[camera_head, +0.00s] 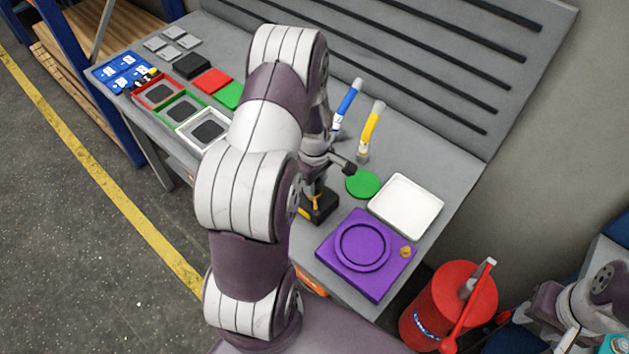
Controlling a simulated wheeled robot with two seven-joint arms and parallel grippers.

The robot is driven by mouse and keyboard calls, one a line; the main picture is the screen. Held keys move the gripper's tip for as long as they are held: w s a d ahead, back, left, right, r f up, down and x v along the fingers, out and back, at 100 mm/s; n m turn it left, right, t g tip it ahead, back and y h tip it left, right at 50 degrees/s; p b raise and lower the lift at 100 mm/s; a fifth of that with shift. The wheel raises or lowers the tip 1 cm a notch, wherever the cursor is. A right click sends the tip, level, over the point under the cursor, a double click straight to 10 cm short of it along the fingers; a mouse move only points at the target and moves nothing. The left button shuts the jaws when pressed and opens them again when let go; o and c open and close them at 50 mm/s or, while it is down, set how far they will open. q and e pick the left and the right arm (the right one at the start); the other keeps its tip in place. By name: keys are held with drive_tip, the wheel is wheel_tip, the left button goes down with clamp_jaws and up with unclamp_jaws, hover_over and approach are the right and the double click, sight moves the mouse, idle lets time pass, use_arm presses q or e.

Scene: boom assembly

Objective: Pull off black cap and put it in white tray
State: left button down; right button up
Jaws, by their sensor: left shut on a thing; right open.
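My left gripper (325,160) is above the work table, left of the green disc. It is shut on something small. A dark rounded piece (349,168) shows at its right side and looks like the black cap, but the grip is partly hidden by my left arm. Below it, a black block (322,208) with an orange-yellow part stands on the table. The white tray (405,207) lies at the right of the table, empty, apart from the gripper. My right gripper (545,308) is low at the right, away from the table, and open.
A purple fixture (383,262) with a round ring lies in front of the tray. A green disc (362,184) lies behind it. Blue (347,101) and yellow (372,124) upright tools stand near the back panel. A red drum (447,307) stands beyond the table's right edge.

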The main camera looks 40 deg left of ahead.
use_arm(q)
drive_tip(key=shift+r, duration=0.15)
drive_tip(key=shift+r+p, duration=2.1)
drive_tip(key=shift+r, duration=0.2)
